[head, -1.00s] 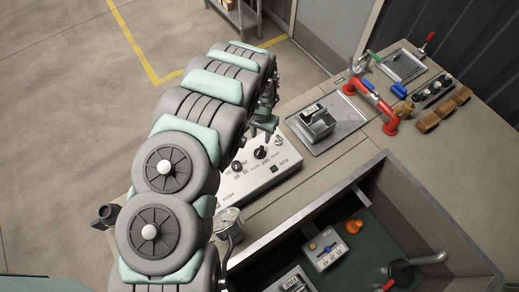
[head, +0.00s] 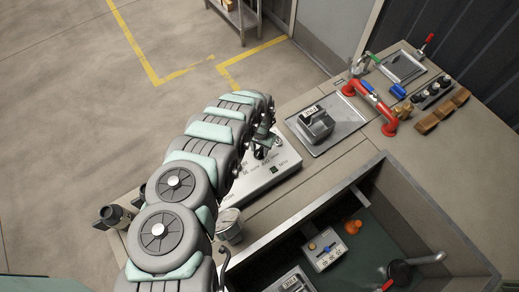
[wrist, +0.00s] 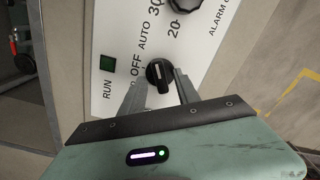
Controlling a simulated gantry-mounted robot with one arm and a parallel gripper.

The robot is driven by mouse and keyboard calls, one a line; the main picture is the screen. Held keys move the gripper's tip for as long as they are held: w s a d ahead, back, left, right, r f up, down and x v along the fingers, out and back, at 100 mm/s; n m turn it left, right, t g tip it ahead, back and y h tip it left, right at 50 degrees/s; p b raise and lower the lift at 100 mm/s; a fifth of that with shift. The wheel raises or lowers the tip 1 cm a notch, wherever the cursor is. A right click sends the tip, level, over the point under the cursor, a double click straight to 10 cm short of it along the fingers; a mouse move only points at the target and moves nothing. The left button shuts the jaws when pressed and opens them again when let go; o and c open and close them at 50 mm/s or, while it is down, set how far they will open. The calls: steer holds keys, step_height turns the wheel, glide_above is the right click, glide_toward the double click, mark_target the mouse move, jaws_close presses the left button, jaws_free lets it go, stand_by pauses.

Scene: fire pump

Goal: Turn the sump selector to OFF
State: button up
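The sump selector is a black knob with a pale pointer line (wrist: 159,75) on a white control panel (wrist: 205,55). In the wrist view the OFF and AUTO labels are to the knob's left. My gripper (wrist: 160,78) is open, one finger on each side of the knob; gaps show, and contact is not clear. The left finger covers part of the panel beside OFF. In the head view my gripper (head: 264,140) is over the panel's far part.
A second black knob (wrist: 183,4) with numbers 20 and 30 is near the top of the wrist view. A green RUN square (wrist: 107,63) is at left. In the head view a gauge (head: 229,225) and sump basin (head: 420,205) are close by; a tray (head: 340,122) lies right.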

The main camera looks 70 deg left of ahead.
steer(key=shift+f, duration=0.5)
steer(key=shift+c, duration=0.6)
jaws_close()
